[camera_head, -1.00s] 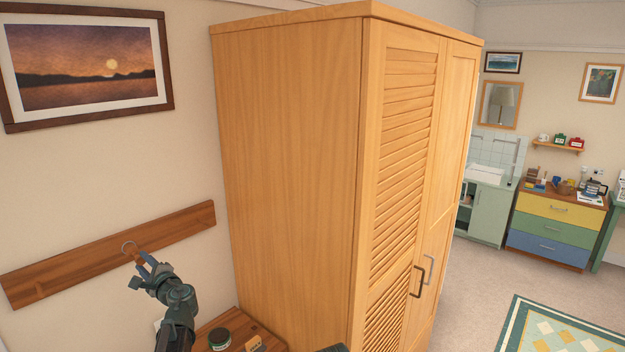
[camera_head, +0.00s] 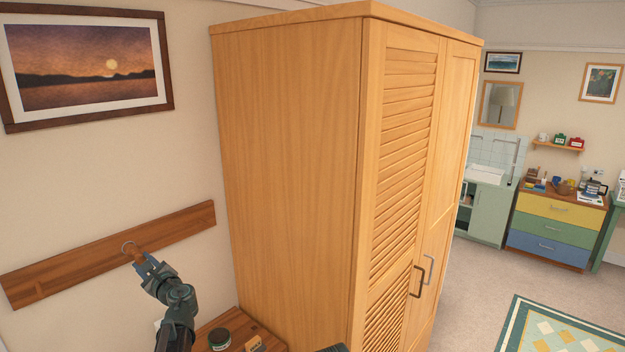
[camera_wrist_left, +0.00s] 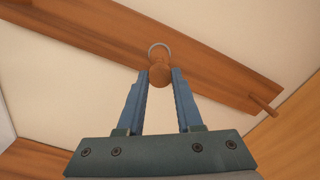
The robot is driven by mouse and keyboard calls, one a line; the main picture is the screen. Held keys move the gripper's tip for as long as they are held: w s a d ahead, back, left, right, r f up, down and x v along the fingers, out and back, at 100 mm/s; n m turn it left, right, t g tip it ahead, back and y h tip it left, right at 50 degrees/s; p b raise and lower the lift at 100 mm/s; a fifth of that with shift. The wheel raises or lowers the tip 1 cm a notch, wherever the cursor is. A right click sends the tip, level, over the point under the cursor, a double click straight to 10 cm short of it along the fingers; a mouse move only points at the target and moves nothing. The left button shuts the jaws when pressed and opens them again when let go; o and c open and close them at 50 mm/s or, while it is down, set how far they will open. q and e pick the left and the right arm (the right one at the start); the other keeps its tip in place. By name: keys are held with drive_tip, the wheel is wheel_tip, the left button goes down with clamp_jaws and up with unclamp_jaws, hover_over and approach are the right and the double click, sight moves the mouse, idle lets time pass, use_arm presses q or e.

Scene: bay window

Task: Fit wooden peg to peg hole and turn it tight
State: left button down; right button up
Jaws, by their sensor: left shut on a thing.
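A brown wooden rail (camera_head: 60,266) is fixed on the left wall. A short wooden peg (camera_head: 134,252) stands at the rail, against a pale grey ring (camera_head: 128,246) on its face. My left gripper (camera_head: 146,260) is shut on the peg. In the left wrist view the peg's round end (camera_wrist_left: 160,75) sits between the two blue fingertips, with the ring (camera_wrist_left: 158,48) showing just above it. The hole is hidden, and I cannot tell how deep the peg sits. Another peg (camera_wrist_left: 262,105) sticks out near the rail's end.
A tall wooden wardrobe (camera_head: 290,150) stands just right of the rail. A framed sunset picture (camera_head: 88,66) hangs above it. Below are a low wooden surface with a dark jar (camera_head: 219,339) and a small orange box (camera_head: 254,343). Open floor lies at the right.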

use_arm(q)
drive_tip(key=m, duration=0.4)
drive_tip(key=shift+w+a+m, duration=0.1)
drive_tip(key=shift+m, duration=0.8)
drive_tip(key=m, duration=0.2)
drive_tip(key=shift+m, duration=0.4)
drive_tip(key=m, duration=0.3)
